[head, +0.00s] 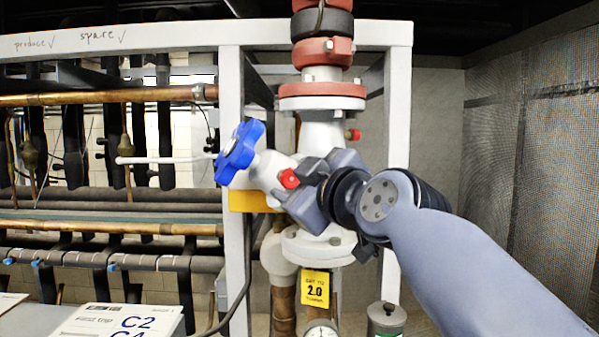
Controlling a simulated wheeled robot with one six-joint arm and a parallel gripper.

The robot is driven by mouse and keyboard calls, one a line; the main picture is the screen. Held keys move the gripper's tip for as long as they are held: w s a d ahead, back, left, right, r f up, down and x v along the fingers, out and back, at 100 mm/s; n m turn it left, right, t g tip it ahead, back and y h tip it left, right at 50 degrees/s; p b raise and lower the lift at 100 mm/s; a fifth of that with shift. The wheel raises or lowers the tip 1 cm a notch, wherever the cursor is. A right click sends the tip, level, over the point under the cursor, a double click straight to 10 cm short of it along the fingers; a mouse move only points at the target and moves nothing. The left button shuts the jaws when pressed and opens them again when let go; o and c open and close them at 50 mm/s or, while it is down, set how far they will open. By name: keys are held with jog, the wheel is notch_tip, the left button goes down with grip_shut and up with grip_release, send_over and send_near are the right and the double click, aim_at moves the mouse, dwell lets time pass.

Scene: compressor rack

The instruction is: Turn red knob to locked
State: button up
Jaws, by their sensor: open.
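A small red knob (289,179) sits on the white valve body, just below and right of the blue handwheel (238,152). My gripper (296,184) comes in from the right and its jaws are open, with grey fingers above and below the red knob. The knob shows at the fingertips; I cannot tell whether they touch it. The knob's right side is partly hidden by the gripper, and its marking or position cannot be read. A second, smaller red fitting (354,135) sticks out on the right of the white pipe above my gripper.
A white frame post (232,110) stands left of the valve. Copper pipes (110,96) run behind it. A yellow tag (315,288) and a gauge (321,329) are below. A grey cylinder (386,318) stands lower right. A mesh panel (535,140) closes the right side.

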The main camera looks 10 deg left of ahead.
jog(key=c, duration=1)
jog(key=shift+o, duration=0.2)
jog(key=shift+m, duration=0.4)
jog(key=m+b, duration=0.1)
jog(key=m, duration=0.1)
jog(key=shift+m, duration=0.4)
jog(key=m, duration=0.3)
jog(key=shift+m, duration=0.3)
jog(key=m, duration=0.3)
jog(key=shift+m, duration=0.3)
jog(key=shift+w+m, duration=0.1)
jog(key=shift+m, duration=1.9)
